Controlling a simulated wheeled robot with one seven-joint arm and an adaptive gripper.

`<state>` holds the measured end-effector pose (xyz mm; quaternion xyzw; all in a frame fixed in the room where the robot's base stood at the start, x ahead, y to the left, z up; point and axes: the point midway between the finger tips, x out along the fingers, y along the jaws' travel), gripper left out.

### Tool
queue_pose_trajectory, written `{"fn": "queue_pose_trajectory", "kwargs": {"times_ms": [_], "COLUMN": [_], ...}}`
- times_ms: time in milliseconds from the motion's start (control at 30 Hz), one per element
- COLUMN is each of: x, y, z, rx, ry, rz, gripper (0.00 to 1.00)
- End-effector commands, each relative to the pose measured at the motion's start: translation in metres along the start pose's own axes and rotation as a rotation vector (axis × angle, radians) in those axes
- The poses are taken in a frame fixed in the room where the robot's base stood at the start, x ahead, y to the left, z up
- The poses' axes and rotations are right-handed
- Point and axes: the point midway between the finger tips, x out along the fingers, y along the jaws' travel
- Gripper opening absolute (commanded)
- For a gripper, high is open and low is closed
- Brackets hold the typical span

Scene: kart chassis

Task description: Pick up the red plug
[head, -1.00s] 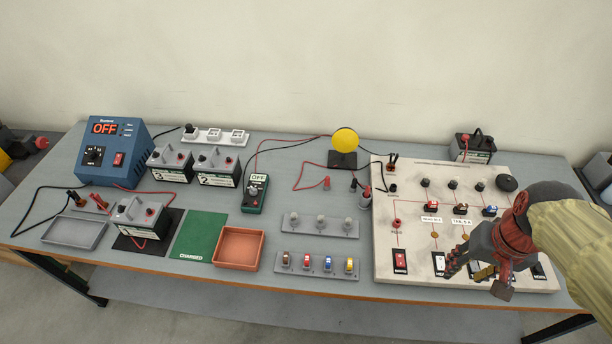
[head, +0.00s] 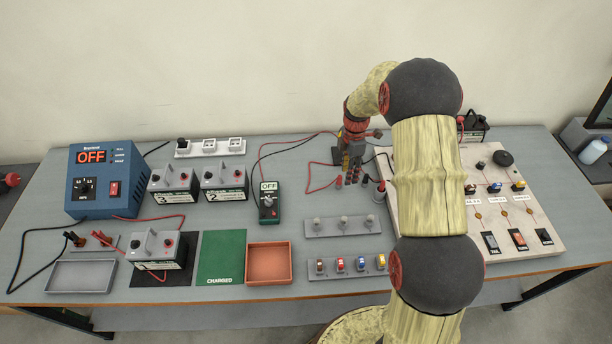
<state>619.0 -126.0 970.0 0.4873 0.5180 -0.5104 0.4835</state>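A small red plug (head: 339,182) stands on the table at the back middle, on the end of a red cable. My gripper (head: 352,180) points down just to the right of this plug, with its fingers low near the table. I cannot tell whether the fingers touch anything, or whether they are open or shut. Another red-tipped piece (head: 381,186) shows right of the fingers, partly behind my arm. The yellow disc on its black stand is hidden behind my gripper and wrist.
The white switch panel (head: 540,236) at the right is partly covered by my arm. A green multimeter (head: 268,203) stands left of my gripper. The blue power supply (head: 100,178) reads OFF.

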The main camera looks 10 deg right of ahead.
Motion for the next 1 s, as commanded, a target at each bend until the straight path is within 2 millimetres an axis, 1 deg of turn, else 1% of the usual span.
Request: {"fn": "queue_pose_trajectory", "kwargs": {"times_ms": [33,100,200,333,467,600,767,867,1000], "x": [-0.009,-0.015,-0.015,-0.016,-0.011,0.004,0.015,0.025,0.046], "y": [0.012,0.021,0.023,0.024,0.024,0.024,0.024,0.023,0.021], "z": [0.003,0.005,0.005,0.005,0.005,0.005,0.005,0.004,0.003], "rx": [-0.102,-0.243,-0.407,-0.536,-0.583,-0.584,-0.583,-0.583,-0.582], "ry": [-0.007,-0.016,-0.023,-0.027,-0.028,-0.027,-0.028,-0.027,-0.027], "rz": [0.027,0.046,0.05,0.052,0.05,0.049,0.049,0.049,0.048], "gripper": [0.38,0.38,0.38,0.38,0.38,0.38,0.38,0.38,0.38]}}
